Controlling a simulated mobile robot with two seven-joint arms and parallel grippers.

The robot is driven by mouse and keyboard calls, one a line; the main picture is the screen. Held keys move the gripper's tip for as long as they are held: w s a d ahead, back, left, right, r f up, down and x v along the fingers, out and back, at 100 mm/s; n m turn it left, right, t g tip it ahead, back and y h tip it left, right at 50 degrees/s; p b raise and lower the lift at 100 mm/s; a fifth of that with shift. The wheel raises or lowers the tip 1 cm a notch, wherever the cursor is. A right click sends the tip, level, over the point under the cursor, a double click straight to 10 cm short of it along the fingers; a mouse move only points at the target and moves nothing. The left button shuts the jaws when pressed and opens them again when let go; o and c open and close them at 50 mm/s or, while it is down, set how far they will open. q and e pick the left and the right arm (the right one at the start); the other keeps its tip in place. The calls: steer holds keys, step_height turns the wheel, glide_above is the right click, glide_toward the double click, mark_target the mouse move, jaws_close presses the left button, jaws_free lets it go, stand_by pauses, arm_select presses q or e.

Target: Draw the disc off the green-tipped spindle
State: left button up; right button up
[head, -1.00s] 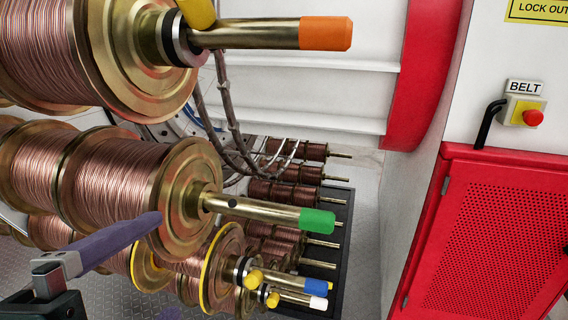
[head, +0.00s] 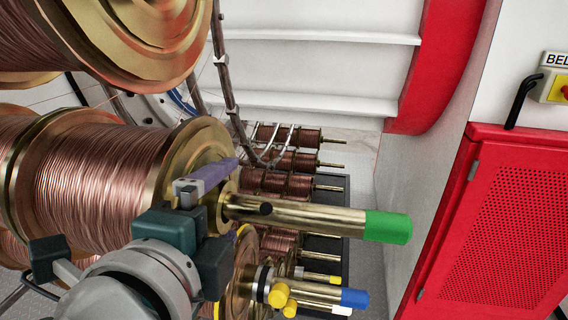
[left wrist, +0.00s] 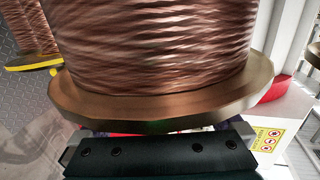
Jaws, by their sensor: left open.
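The green-tipped spindle (head: 310,214) points right out of the large copper spool in the middle of the head view; its green tip (head: 388,227) is clear of contact. The brass end disc (head: 200,148) faces right around the spindle's base, against the copper winding (head: 95,180). My left gripper (head: 238,197) is open in front of the disc, a purple finger crossing its face above the spindle. The other finger is mostly hidden. In the left wrist view a brass disc (left wrist: 160,112) lies close before the dark palm. Contact cannot be told. My right gripper is not in view.
Another big spool (head: 140,35) hangs just above. Below are a blue-tipped spindle (head: 325,293) with yellow knobs and other spools. Small spools stand in a rack (head: 280,184) behind. A red cabinet (head: 505,220) is at right. Space right of the green tip is free.

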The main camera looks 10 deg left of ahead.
arm_select(q)
steer(key=shift+w+f, duration=0.15)
steer(key=shift+w, duration=0.4)
jaws_close()
stand_by(0.5)
